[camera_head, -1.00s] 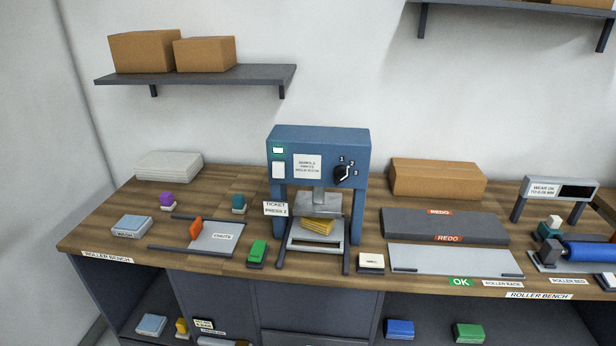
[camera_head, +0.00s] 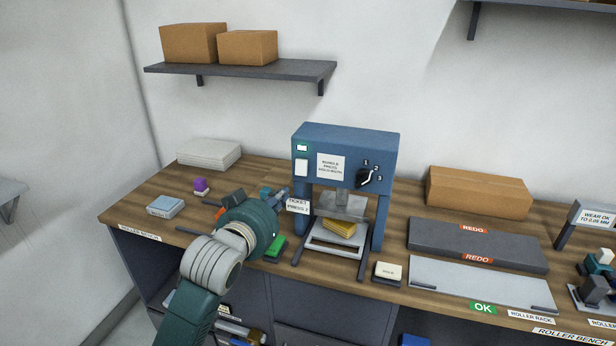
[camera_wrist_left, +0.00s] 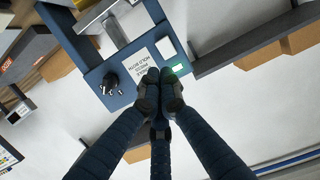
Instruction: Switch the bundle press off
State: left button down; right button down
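The blue bundle press (camera_head: 345,143) stands on the bench against the wall. On its front are a lit green lamp (camera_head: 302,147), a white switch plate (camera_head: 301,167) below it, a label and a black dial (camera_head: 364,178) at the right. A yellow bundle (camera_head: 340,229) lies in the press. My left gripper (camera_head: 284,192) is just left of the press, below the switch, and looks empty. In the left wrist view, its fingers (camera_wrist_left: 160,84) are together, near the lamp (camera_wrist_left: 177,68) and switch (camera_wrist_left: 166,48); contact cannot be told. My right gripper is not in view.
A "TICKET PRESS 2" sign (camera_head: 297,206) stands close to my left gripper. A green block (camera_head: 275,247) and a cream block (camera_head: 387,272) sit in front of the press. A cardboard box (camera_head: 478,190) and grey rack (camera_head: 472,245) are at the right.

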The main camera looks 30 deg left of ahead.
pick_arm(q)
jog(key=p, duration=0.4)
send_near(303, 173)
jog(key=x, duration=0.6)
jog(key=shift+w+d+r, duration=0.1)
jog(key=shift+r, duration=0.05)
jog(key=shift+w+f, duration=0.2)
jog(key=shift+w, duration=0.25)
